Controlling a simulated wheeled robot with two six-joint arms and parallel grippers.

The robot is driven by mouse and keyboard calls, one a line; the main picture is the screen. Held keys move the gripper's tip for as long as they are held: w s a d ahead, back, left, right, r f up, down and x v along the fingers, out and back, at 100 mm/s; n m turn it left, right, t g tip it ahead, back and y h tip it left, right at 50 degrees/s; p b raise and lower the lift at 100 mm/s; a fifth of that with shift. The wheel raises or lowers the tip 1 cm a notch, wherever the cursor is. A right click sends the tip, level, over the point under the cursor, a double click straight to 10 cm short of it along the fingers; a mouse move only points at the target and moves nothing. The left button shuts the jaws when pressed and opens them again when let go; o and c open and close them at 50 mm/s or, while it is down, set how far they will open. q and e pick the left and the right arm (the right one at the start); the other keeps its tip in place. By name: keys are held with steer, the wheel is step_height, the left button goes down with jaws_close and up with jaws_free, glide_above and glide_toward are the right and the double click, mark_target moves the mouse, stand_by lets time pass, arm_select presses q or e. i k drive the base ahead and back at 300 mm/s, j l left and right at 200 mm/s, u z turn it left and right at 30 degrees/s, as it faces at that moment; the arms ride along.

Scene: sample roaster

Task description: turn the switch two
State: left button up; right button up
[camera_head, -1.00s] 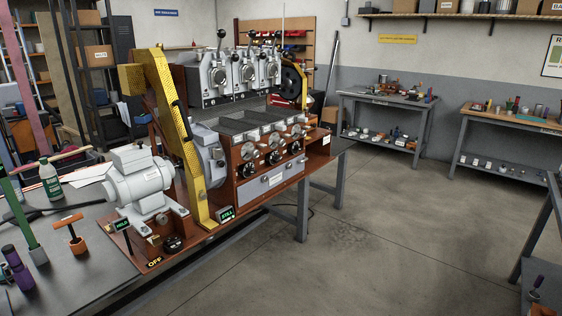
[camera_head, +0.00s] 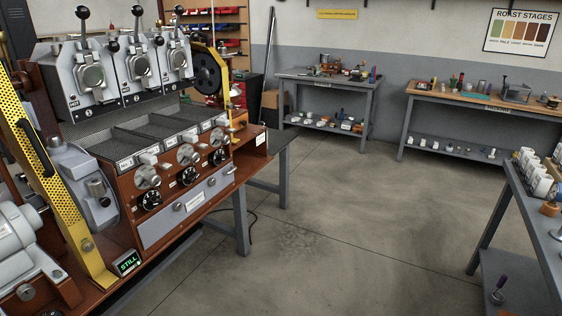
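The sample roaster (camera_head: 190,205) stands on the left with three units in a row. Its front panel carries three silver knobs: a near one (camera_head: 148,178), a middle one (camera_head: 187,155) and a far one (camera_head: 217,138). Below them are three black dials: a near one (camera_head: 151,200), a middle one (camera_head: 188,176) and a far one (camera_head: 219,157). I cannot read a number on any of them, nor tell how they are set. Neither of my grippers is in view.
A yellow perforated guard (camera_head: 62,195) and a grey motor (camera_head: 18,245) stand at the near left. A small display (camera_head: 127,263) reads STILL. A bench (camera_head: 325,85) and a wood-topped bench (camera_head: 455,98) stand behind. A grey table (camera_head: 530,225) is at the right. The middle floor is clear.

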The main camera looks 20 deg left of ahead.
mark_target(191, 177)
steer(key=i+l, duration=0.15)
steer(key=i, duration=0.4)
steer(key=i+l+u, duration=0.1)
steer(key=i, duration=0.5)
steer(key=i+l+u, duration=0.1)
steer(key=i, duration=0.45)
steer(key=l, duration=0.1)
